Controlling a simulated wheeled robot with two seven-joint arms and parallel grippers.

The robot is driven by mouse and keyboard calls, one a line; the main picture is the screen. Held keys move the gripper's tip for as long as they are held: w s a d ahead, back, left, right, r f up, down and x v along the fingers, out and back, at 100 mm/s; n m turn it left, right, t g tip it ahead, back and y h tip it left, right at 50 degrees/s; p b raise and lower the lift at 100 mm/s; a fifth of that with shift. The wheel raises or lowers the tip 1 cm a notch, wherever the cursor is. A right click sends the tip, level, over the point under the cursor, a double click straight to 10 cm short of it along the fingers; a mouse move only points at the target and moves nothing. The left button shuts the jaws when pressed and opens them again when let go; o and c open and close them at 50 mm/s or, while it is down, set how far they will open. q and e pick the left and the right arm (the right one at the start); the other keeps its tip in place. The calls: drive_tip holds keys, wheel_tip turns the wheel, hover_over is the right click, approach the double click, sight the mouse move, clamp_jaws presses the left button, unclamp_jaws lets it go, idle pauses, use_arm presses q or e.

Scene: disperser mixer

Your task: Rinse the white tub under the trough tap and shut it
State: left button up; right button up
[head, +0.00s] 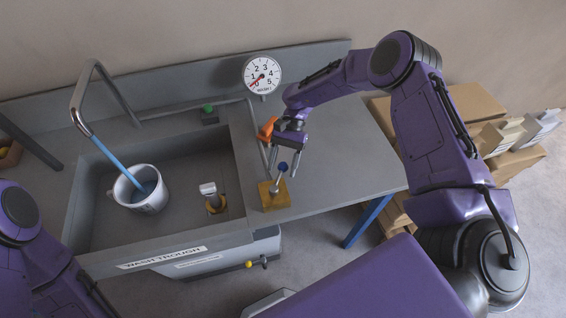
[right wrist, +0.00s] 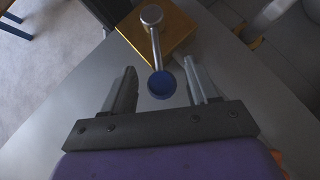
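The white tub (head: 151,203) stands in the left part of the grey trough (head: 218,150), its open top facing up. A blue stream (head: 115,163) runs from the bent metal tap (head: 83,92) into it, and blue shows inside. A lever with a blue ball (head: 283,167) stands on a brass-coloured block (head: 274,196) right of the trough. My right gripper (head: 284,163) is open above the lever. In the right wrist view the blue ball (right wrist: 161,85) sits between the spread fingers, with visible gaps on both sides. My left gripper is out of view.
A short metal fitting on a yellow base (head: 214,200) stands in the trough, right of the tub. A dial gauge (head: 262,74) stands at the back, its red needle near 0. A green button (head: 207,108) is on the back ledge. Boxes (head: 515,160) lie beyond the bench at right.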

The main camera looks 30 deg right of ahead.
drive_tip(key=b+v, duration=0.2)
drive_tip(key=v, duration=0.8)
drive_tip(key=shift+w+r+b, duration=0.15)
drive_tip(key=shift+r+b, duration=0.05)
drive_tip(key=shift+b, duration=0.2)
drive_tip(key=shift+d, duration=0.15)
